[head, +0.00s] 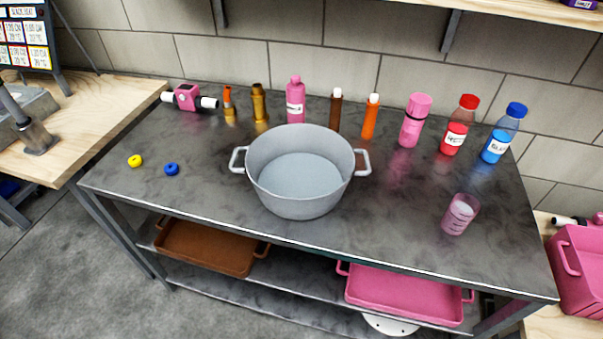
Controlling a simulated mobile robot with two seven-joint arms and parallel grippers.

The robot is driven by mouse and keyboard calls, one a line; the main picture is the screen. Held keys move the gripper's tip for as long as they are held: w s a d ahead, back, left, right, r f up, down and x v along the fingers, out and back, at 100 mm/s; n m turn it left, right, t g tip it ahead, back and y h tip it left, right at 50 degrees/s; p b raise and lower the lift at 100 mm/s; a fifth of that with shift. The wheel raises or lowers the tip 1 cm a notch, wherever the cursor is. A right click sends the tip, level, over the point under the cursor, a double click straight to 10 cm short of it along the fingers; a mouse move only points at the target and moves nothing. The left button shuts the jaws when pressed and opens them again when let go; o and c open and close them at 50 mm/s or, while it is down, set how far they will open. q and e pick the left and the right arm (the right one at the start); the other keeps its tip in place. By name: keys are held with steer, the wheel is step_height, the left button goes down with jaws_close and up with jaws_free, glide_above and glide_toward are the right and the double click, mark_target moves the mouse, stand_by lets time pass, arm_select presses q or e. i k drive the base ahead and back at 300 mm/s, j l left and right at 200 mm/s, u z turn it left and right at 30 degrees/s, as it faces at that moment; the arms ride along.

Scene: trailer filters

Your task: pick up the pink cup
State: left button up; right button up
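A pink translucent cup (460,214) with whitish markings on its side stands on the right part of the dark metal table (400,245), near the front edge. It stands apart from the other things, to the right of the large grey pot. Neither of my grippers shows in the head view.
A grey two-handled pot (300,170) stands mid-table. Several bottles line the back, including a pink one (415,120), a red one (459,125) and a blue one (503,133). Yellow (135,160) and blue (171,169) rings lie left. A pink tray (405,292) sits on the shelf below.

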mark_target(464, 209)
steer(key=z, duration=1.25)
steer(key=i+l, duration=0.15)
steer(key=l, duration=0.2)
steer(key=i+l+u, duration=0.15)
steer(key=l, duration=0.25)
